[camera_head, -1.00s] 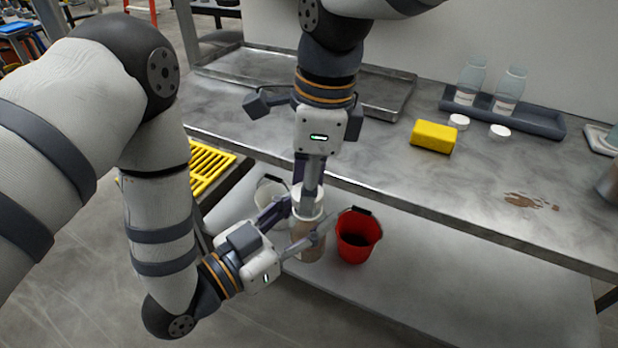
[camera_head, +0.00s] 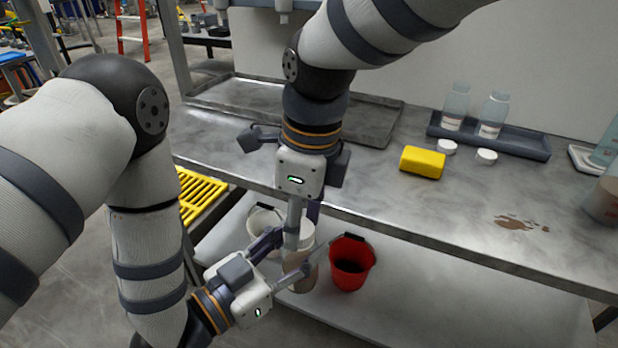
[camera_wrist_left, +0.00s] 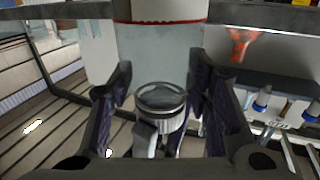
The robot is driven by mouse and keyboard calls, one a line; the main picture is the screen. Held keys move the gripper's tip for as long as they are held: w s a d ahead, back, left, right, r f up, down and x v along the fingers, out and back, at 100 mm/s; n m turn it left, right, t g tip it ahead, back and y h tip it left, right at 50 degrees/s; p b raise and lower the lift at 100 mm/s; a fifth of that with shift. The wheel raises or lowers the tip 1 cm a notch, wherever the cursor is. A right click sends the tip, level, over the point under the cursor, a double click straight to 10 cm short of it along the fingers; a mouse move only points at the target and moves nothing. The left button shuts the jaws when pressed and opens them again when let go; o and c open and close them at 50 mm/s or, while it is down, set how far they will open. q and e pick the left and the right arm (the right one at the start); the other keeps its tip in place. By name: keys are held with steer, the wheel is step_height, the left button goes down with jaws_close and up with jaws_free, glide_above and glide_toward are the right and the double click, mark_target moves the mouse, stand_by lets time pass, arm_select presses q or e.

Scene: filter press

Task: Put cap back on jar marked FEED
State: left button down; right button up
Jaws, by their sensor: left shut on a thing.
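A jar with brownish contents (camera_head: 299,277) is upright in front of the bench edge, above the lower shelf. My left gripper (camera_head: 288,258) is shut on its side. It also shows in the left wrist view, with one finger on each side (camera_wrist_left: 160,95) of the pale, translucent jar wall (camera_wrist_left: 155,50). My right gripper (camera_head: 303,228) points down at the jar's top, its fingers around a white part (camera_head: 306,238) there. Fingers hide much of this part, so I cannot tell how the cap sits or whether the right jaws grip it. No FEED marking is readable.
On the bench stand two clear bottles (camera_head: 491,115) in a grey tray (camera_head: 520,146), two loose white caps (camera_head: 487,157), a yellow sponge (camera_head: 422,162) and a brown spill (camera_head: 520,223). A red bucket (camera_head: 351,264) and a white bucket (camera_head: 264,222) are below.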

steer(key=o, duration=0.4)
steer(key=shift+r, duration=2.25)
steer(key=shift+c, duration=0.3)
